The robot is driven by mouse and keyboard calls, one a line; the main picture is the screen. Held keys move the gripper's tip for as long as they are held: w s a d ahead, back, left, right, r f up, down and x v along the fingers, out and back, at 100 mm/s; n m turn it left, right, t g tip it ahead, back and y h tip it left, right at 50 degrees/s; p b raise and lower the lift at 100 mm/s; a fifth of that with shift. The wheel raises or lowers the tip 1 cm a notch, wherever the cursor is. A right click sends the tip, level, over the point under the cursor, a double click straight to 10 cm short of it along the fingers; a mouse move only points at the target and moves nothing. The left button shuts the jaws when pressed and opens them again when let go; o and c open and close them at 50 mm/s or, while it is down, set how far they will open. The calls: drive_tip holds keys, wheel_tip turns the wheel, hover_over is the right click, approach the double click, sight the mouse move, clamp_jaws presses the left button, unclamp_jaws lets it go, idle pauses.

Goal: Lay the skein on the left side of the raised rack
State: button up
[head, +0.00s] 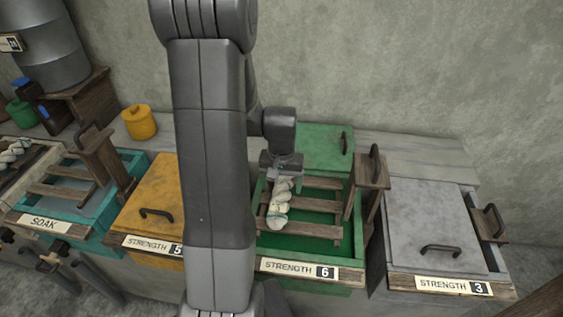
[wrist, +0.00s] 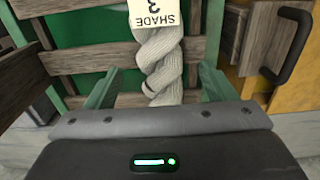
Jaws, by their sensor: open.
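The pale twisted skein (head: 279,205) lies lengthwise across the slats at the left side of the wooden rack (head: 322,206) in the green vat labelled STRENGTH 6. In the wrist view the skein (wrist: 160,55) carries a tag reading SHADE 3. My gripper (head: 282,177) is over the skein's far end. Its two fingers stand apart on either side of the skein, with visible gaps, in the wrist view (wrist: 157,88). The rack slats (wrist: 85,65) show beneath the skein there. The skein's far end is partly hidden by my gripper.
The green lid (head: 320,143) lies behind the vat. The rack's upright handle (head: 370,180) stands at the vat's right. A closed orange vat (head: 160,200) is to the left and a closed grey one (head: 435,225) to the right. The rack's right side is free.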

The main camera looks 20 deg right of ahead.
sight(282, 191)
wheel_tip(282, 191, up, 10)
drive_tip(key=shift+r, duration=0.15)
idle(0.4)
wheel_tip(282, 191, down, 14)
drive_tip(key=shift+r, duration=0.25)
drive_tip(key=shift+r+p, duration=1.15)
drive_tip(key=shift+r, duration=0.15)
